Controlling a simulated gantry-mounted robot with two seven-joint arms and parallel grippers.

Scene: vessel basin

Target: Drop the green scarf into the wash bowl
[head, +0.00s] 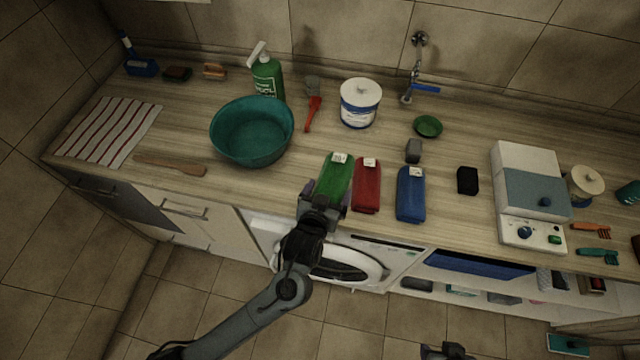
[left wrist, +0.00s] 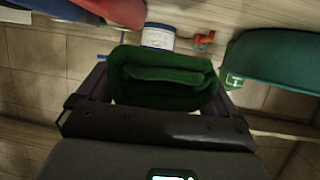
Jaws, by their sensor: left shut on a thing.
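The green scarf (head: 336,178) is a folded bundle with a white tag, at the front of the counter. My left gripper (head: 322,200) is shut on its near end. In the left wrist view the scarf (left wrist: 163,78) sits between the two fingers of my left gripper (left wrist: 160,92). The wash bowl (head: 252,135) is teal and stands on the counter to the left of the scarf, apart from it; its inside looks empty. The bowl also shows at the right of the left wrist view (left wrist: 275,58). My right gripper (head: 446,351) shows only in part at the bottom edge; its jaws are unclear.
A red folded cloth (head: 367,186) lies close beside the scarf, and a blue one (head: 411,194) is further right. A wooden spatula (head: 172,165) lies left of the bowl.

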